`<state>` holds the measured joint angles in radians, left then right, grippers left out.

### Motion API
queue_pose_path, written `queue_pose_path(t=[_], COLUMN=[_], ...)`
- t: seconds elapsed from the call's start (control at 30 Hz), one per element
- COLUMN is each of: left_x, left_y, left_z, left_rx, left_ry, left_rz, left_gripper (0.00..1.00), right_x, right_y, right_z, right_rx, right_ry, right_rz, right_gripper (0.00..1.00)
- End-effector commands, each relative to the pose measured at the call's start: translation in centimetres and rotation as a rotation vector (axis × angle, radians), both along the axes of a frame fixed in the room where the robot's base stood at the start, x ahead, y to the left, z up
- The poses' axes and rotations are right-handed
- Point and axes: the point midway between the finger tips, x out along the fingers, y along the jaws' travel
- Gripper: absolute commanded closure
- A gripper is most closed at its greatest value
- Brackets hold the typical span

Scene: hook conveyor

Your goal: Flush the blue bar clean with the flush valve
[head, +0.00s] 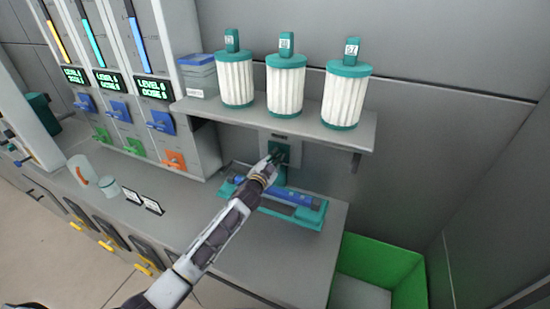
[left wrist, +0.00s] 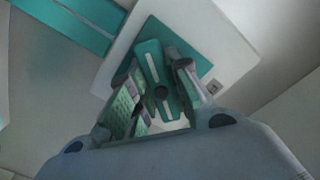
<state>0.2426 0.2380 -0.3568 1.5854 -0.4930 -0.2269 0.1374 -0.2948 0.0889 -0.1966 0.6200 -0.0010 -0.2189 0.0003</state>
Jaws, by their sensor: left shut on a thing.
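A blue bar (head: 301,200) lies in a teal tray (head: 314,216) on the counter, below the shelf. A grey wall plate (head: 293,148) with the teal flush valve stands just above and behind the tray. My left gripper (head: 275,158) is at the valve. In the left wrist view, its two fingers are closed around the teal valve handle (left wrist: 151,62), which sits on a teal square on a pale plate (left wrist: 215,38). The fingers partly hide the valve in the head view. My right gripper is not in view.
Several teal-capped white filter cartridges, one of them at the middle (head: 285,88), stand on the shelf (head: 300,124) above my gripper. Dispensers with blue handles (head: 118,112) are at left. A green bin (head: 385,262) is at lower right.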

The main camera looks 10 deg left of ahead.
Motion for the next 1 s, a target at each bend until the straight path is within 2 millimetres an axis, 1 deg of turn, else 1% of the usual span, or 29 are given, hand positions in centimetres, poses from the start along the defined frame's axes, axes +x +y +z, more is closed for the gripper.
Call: queue_pose_path(t=[0.4,0.7,1.0], left_x=[0.0,0.0,0.0], left_y=[0.1,0.1,0.1], left_z=[0.1,0.2,0.2], left_rx=[0.393,0.655,0.822], left_ry=[-0.076,-0.127,-0.159], left_rz=[-0.001,-0.001,0.0], left_gripper=[1.0,1.0,1.0], right_x=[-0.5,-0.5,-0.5], right_y=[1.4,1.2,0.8], right_z=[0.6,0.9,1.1], right_rx=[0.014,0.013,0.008], right_ry=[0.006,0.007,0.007], right_rz=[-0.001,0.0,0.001], right_gripper=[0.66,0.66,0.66])
